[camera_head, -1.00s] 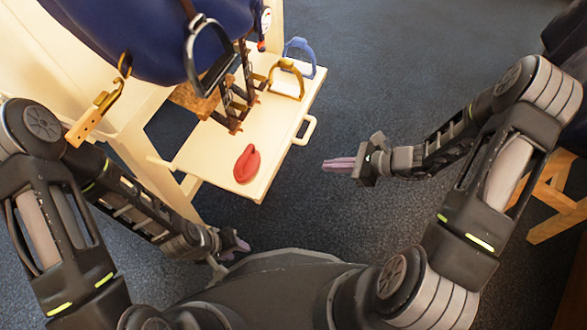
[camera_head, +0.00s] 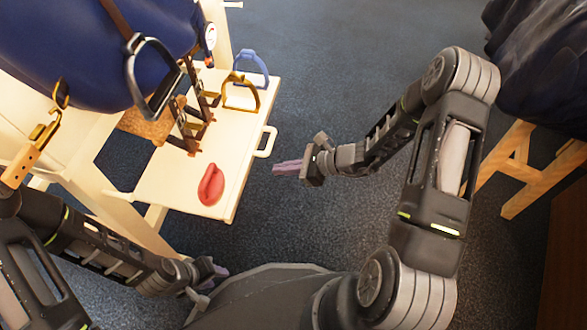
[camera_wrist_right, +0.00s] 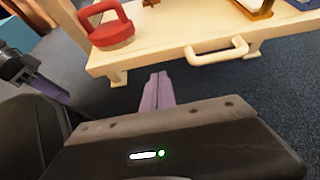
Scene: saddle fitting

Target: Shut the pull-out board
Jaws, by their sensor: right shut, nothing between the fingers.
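The pull-out board (camera_head: 228,150) is a cream panel sticking out from under the blue saddle's stand. Its loop handle (camera_head: 267,142) is on the edge facing my right arm. The handle also shows in the right wrist view (camera_wrist_right: 217,52). My right gripper (camera_head: 280,168) is shut and empty, just off that edge and a little nearer to me than the handle, not touching it. In the right wrist view its fingers (camera_wrist_right: 157,90) point at the board's edge, left of the handle. My left gripper (camera_head: 215,270) is low near my base, too small to read.
On the board are a red oval object (camera_head: 210,185), a gold stirrup (camera_head: 240,95), a blue stirrup (camera_head: 252,68) and dark brown pieces (camera_head: 190,130). The saddle (camera_head: 90,50) hangs over it with a dark stirrup (camera_head: 152,75). A wooden trestle (camera_head: 520,165) stands right. Floor between is clear.

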